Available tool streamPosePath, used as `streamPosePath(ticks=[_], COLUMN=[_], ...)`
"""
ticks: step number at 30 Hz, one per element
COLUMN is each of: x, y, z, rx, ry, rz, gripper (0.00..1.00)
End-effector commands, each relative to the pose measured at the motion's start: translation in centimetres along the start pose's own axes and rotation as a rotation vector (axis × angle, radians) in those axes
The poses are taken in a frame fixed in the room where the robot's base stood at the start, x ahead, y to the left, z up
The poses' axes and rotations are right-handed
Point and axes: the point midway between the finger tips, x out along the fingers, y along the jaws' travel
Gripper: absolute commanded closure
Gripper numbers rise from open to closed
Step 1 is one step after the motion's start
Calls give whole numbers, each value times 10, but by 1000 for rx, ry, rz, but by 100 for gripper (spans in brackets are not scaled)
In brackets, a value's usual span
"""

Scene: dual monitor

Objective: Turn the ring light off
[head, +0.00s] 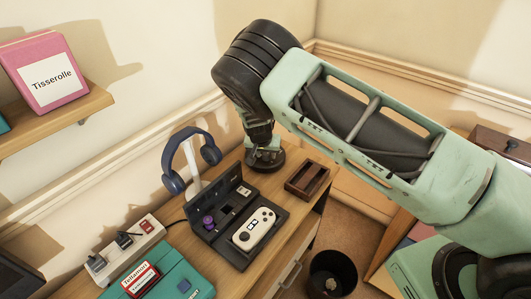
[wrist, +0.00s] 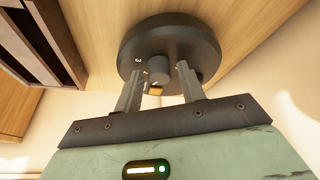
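The dark round base (wrist: 190,38) with a short knob (wrist: 158,70) on it, seemingly the ring light's, fills the top middle of the wrist view. Small white marks show around the knob. My gripper (wrist: 159,76) is open, with one finger on each side of the knob and a visible gap to each. In the head view the base (head: 272,164) stands on the desk below my gripper (head: 262,147). No lit ring can be made out in either view; my arm covers much of the area behind the base.
Headphones on a white stand (head: 193,165) and a black open case with a white controller (head: 254,228) are left of the base. A wooden tray (head: 307,178) is close on its right. A black bin (head: 333,275) stands beyond the desk's right edge.

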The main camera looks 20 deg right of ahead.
Motion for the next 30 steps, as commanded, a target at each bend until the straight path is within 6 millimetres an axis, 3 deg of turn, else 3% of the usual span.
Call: streamPosePath(ticks=[1,3,4,17,30], x=[0,0,0,1,3], y=[0,0,0,1,4], z=[0,0,0,0,-1], rx=[0,0,0,-62,-392], ry=[0,0,0,1,18], rz=[0,0,0,-28,-168], gripper=[76,95,98,98,98])
